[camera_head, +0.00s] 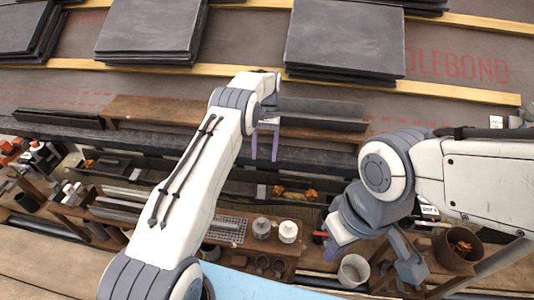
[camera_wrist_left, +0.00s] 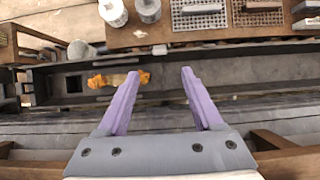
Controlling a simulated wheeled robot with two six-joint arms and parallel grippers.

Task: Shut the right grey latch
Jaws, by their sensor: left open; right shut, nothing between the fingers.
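My left gripper (camera_head: 265,158) is open and empty, its two purple fingers pointing down over the dark gutter at the roof's edge. In the left wrist view its fingers (camera_wrist_left: 158,74) stand apart with nothing between them. My right gripper is low at the right of the head view, over the bench area, away from the gutter. It holds nothing; its fingertips are hard to make out.
Orange leaves (camera_wrist_left: 118,79) lie in the gutter. Below it, a wooden shelf (camera_wrist_left: 160,36) carries white pots and metal grids. Stacks of dark slates (camera_head: 345,38) lie on the roof between wooden battens (camera_head: 445,88). A brown bucket (camera_head: 458,250) stands at the lower right.

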